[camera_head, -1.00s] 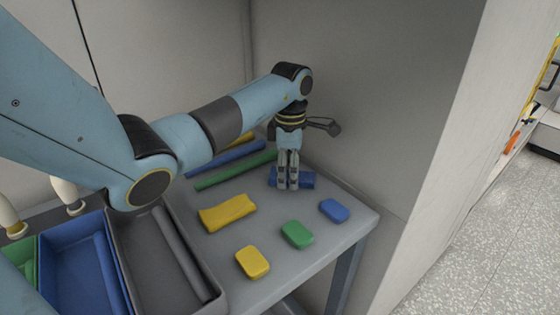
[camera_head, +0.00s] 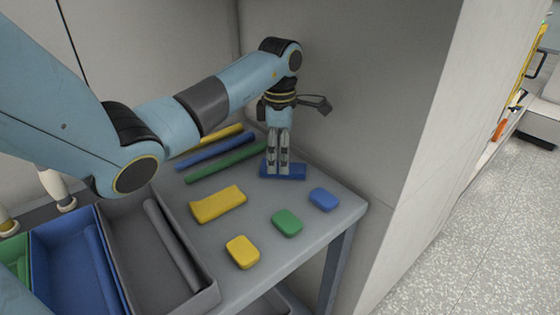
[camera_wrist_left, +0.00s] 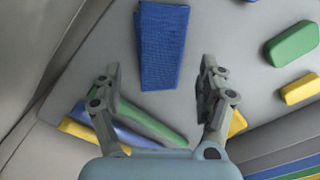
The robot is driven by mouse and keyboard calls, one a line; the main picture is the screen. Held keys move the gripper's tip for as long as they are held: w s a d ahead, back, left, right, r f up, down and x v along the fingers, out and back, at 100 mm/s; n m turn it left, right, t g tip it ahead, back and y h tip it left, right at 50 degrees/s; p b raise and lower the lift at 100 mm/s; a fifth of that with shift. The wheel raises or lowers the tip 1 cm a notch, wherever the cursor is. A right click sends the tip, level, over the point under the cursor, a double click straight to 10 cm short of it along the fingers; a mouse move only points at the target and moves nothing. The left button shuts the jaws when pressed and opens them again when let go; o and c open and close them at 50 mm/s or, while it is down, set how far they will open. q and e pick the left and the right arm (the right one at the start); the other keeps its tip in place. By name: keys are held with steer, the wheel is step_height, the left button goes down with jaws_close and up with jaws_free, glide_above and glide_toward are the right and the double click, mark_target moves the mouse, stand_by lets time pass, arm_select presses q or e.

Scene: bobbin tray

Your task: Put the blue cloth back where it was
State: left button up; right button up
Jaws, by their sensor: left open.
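The blue cloth (camera_head: 297,172) lies flat on the grey table near its back right edge, against the wall side. In the left wrist view it is a folded blue strip (camera_wrist_left: 162,45). My left gripper (camera_head: 278,170) points down over the cloth in the head view, its fingers covering part of it. In the left wrist view the left gripper (camera_wrist_left: 160,78) is open, with its fingers spread on either side of the cloth's near end and nothing clamped. Whether the fingertips touch the cloth or table is unclear. My right gripper is not in view.
On the grey table (camera_head: 240,285) lie a yellow cloth (camera_head: 218,203), yellow (camera_head: 242,252), green (camera_head: 287,223) and blue (camera_head: 323,199) blocks. Yellow, blue and green bars (camera_head: 225,162) lie behind. Grey (camera_head: 210,298) and blue (camera_head: 45,232) trays stand left. Walls rise close behind and right.

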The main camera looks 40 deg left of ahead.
arm_select(q)
step_height(320, 180, up, 9)
steer(key=shift+r, duration=0.2)
steer(key=shift+f, duration=0.1)
stand_by(0.5)
